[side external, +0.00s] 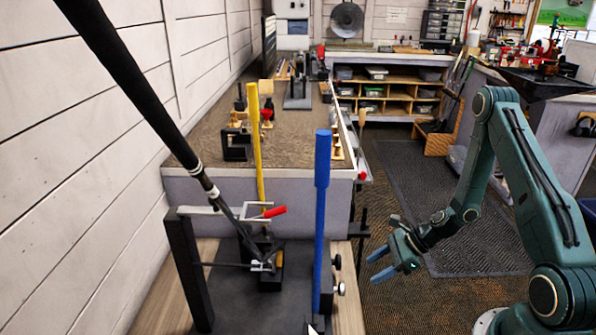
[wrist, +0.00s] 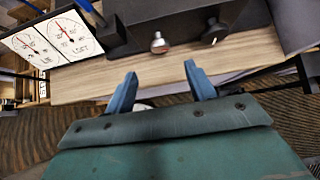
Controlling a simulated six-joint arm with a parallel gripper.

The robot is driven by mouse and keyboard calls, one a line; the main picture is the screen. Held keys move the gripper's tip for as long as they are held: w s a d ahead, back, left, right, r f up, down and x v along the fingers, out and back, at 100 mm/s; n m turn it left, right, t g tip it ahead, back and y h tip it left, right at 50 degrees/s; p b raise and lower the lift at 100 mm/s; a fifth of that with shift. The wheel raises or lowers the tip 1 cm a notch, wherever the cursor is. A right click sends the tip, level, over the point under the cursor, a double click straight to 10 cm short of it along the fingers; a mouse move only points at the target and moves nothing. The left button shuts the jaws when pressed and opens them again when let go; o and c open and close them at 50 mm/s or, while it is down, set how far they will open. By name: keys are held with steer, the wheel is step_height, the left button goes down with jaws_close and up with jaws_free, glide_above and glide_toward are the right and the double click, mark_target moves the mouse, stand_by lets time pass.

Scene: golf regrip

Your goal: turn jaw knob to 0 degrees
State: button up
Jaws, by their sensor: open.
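Two small knobs stick out of the right side of the dark fixture base (wrist: 185,20). One is a round silver knob (wrist: 159,43); the other (wrist: 213,32) has a dark pointed handle. I cannot tell which one is the jaw knob or read its angle. In the side view they show as an upper knob (side external: 337,262) and a lower knob (side external: 341,289). My gripper (side external: 379,264) is open and empty, to the right of the knobs and apart from them. Its blue fingers also show in the wrist view (wrist: 161,74), with the silver knob beyond the gap between them.
A white panel with two red-needle dials (wrist: 62,38) is at upper left in the wrist view. A blue post (side external: 322,200) stands beside the knobs, and a yellow post (side external: 255,145) behind. A black-gripped club (side external: 130,80) leans in the fixture. Open floor lies around my gripper.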

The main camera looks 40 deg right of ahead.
steer(key=s+a+r+n+g+h, duration=0.1)
steer(key=a+r+n, duration=0.1)
steer(key=r+n, duration=0.5)
steer(key=s+a+r+n+g+h, duration=0.1)
steer(key=a+r+n+g+h, duration=0.1)
steer(key=r+n, duration=0.6)
steer(key=shift+s+a+r, duration=0.25)
steer(key=shift+a+r, duration=0.3)
steer(key=shift+r, duration=2.4)
steer(key=s+a+r+n+t+h, duration=0.1)
steer(key=s+a+r+n, duration=0.1)
steer(key=s+r+n, duration=0.4)
steer(key=s+a+r+n+t+h, duration=0.1)
steer(key=s+a+r+n+h, duration=0.1)
steer(key=s+r+n, duration=0.4)
steer(key=shift+s+a+r, duration=0.7)
steer(key=shift+s+r, duration=0.55)
steer(key=shift+r, duration=0.3)
